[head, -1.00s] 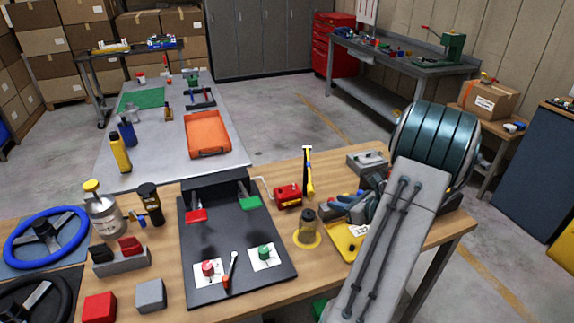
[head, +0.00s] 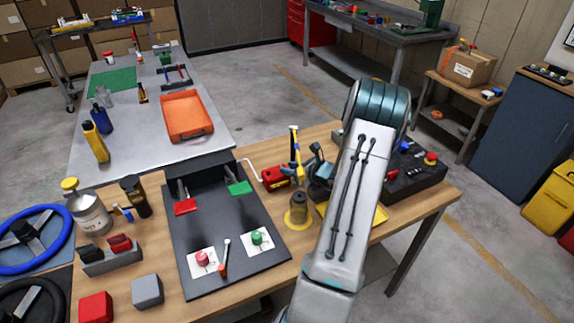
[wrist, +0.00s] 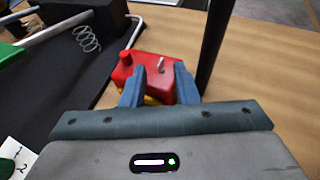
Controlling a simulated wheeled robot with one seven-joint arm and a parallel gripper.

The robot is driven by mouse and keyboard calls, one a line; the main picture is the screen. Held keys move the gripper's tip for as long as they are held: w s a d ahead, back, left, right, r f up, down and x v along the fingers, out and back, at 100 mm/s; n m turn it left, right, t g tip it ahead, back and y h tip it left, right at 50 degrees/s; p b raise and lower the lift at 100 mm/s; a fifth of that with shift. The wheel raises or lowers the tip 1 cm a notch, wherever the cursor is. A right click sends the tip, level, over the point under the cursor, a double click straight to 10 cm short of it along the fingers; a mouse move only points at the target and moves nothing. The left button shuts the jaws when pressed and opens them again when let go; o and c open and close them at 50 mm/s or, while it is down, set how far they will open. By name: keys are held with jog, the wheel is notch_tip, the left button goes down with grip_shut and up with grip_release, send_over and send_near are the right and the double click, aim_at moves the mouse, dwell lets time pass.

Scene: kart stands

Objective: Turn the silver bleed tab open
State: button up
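The silver bleed tab (wrist: 161,64) is a small pale metal lever on top of a red block (wrist: 140,77) in the wrist view. The tab appears beyond and between the fingertips; I see no contact. In the head view the red block (head: 275,178) sits left of my gripper (head: 304,172), which my arm partly hides. The tab is too small to make out there.
A dark post (wrist: 213,45) stands close right of the fingers. A black panel (head: 222,225) with red and green parts lies left of the block.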

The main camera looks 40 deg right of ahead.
jog(key=shift+x, duration=1)
